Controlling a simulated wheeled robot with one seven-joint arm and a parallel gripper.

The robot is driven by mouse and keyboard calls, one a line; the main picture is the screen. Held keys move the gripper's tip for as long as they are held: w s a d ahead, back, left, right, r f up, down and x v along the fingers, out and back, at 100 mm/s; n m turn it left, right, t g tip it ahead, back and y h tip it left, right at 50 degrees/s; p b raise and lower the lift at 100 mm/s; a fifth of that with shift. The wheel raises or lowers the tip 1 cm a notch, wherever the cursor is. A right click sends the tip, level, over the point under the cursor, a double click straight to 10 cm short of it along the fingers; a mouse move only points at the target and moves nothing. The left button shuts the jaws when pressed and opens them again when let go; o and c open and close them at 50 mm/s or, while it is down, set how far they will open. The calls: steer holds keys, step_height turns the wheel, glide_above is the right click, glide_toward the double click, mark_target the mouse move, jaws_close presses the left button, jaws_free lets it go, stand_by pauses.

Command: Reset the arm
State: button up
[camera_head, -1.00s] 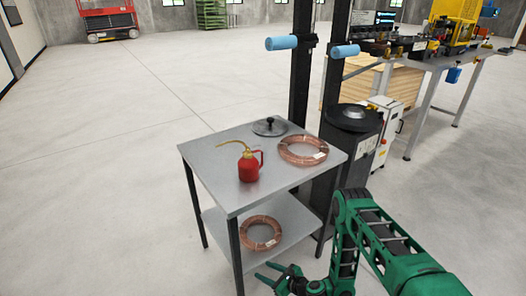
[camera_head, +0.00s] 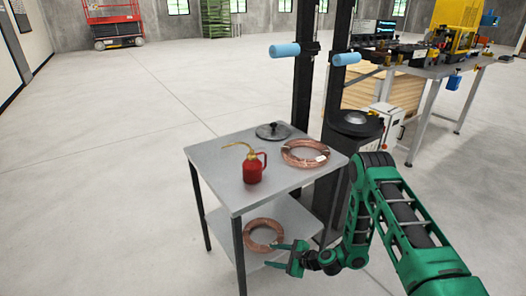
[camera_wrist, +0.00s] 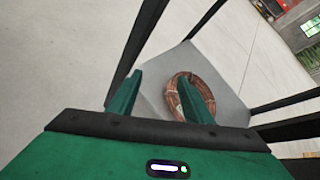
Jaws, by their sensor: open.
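My gripper (camera_head: 283,256) is open, at the near right side of the two-level metal table, close to its lower shelf. A copper coil (camera_head: 264,232) lies on the lower shelf, just beyond my fingers. In the wrist view the same coil (camera_wrist: 203,92) lies on the shelf ahead, partly hidden behind my right finger; my gripper (camera_wrist: 160,90) shows a gap between its two fingers. Nothing shows held. A second copper coil (camera_head: 305,153) lies on the table top.
The table top (camera_head: 215,170) also carries a red oil can (camera_head: 252,168) and a dark round lid (camera_head: 272,131). A black post (camera_head: 304,75) and a dark bin (camera_head: 352,125) stand behind. A workbench (camera_head: 440,62) is at the back right. The floor at left is clear.

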steer(key=w+d+r+n+g+h, duration=0.1)
steer(key=w+d+r+n+g, duration=0.1)
steer(key=d+r+n, duration=0.5)
steer(key=s+d+r+n+g+h, duration=0.1)
steer(key=s+d+r+n+h, duration=0.25)
steer(key=d+r, duration=0.7)
steer(key=s+d+r+n+g+h, duration=0.15)
steer(key=s+d+r, duration=0.45)
steer(key=r, duration=0.7)
steer(key=s+d+r+n+h, duration=0.1)
steer(key=s+d+r+h, duration=0.3)
steer(key=s+d+r, duration=0.8)
steer(key=s+r+g, duration=0.1)
steer(key=s+r, duration=0.1)
steer(key=s, duration=0.7)
steer(key=s+d+r+g, duration=0.1)
steer(key=s+r, duration=0.1)
steer(key=s, duration=0.8)
